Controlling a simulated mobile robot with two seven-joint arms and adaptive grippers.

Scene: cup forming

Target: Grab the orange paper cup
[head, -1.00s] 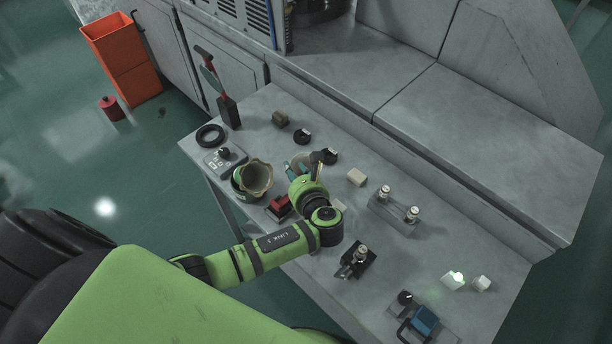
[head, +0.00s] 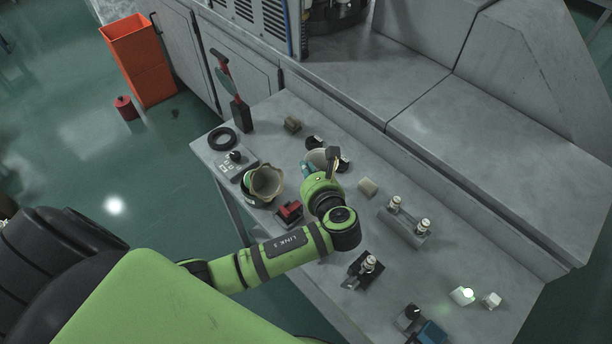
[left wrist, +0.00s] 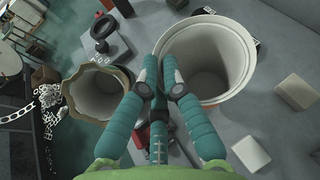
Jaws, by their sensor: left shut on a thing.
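A pale paper cup (head: 318,157) is at my left gripper (head: 307,169), partly hidden behind the wrist in the head view. Whether the cup touches the table is unclear. My right gripper is not in view.
A tan wavy-rimmed container (head: 266,180) stands close left of the gripper. A red-and-black block (head: 289,212), a control box (head: 236,163) and a black ring (head: 222,139) are nearby. Pale blocks and metal fixtures (head: 404,219) lie to the right.

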